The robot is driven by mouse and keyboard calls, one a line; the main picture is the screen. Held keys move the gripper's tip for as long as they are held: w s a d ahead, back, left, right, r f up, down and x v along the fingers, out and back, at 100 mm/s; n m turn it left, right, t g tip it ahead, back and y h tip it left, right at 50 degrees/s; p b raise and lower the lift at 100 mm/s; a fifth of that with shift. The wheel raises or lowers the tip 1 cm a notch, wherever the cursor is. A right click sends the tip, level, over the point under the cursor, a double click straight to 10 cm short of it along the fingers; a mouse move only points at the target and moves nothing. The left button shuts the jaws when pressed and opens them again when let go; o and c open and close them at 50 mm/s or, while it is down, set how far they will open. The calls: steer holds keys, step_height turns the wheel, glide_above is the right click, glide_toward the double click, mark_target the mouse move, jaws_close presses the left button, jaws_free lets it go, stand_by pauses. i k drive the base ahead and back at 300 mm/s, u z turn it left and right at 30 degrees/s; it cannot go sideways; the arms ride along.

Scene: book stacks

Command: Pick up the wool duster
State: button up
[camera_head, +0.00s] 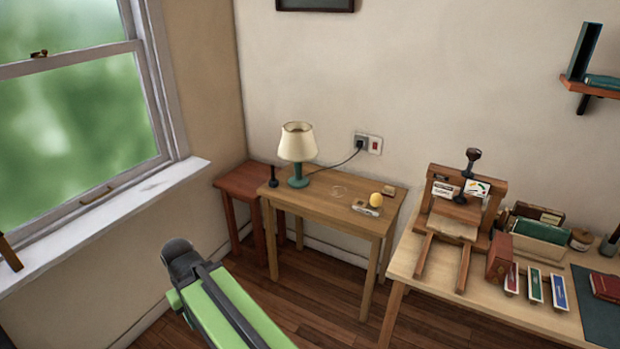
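I cannot pick out a wool duster for certain in this view. A small round yellow thing (376,199) sits at the right end of the small wooden table (320,194), beside a little pale object (364,209). It is too small to tell what it is. My green arm comes up from the bottom edge, and my dark gripper (178,255) is at its far end, in front of the wall below the window and left of the tables. Its fingers are not clear enough to show whether they are open or shut.
A lamp (298,150) with its cord and a dark upright stick (273,178) stand at the small table's left. A reddish side table (243,182) adjoins it. A workbench (407,252) at right holds a wooden press (457,205) and books. The wooden floor (318,310) between is clear.

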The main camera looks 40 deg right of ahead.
mark_target(273, 183)
steer(key=z, duration=0.95)
steer(key=k, duration=0.95)
steer(key=u, duration=0.05)
steer(key=i, duration=0.9)
steer(key=z, duration=0.1)
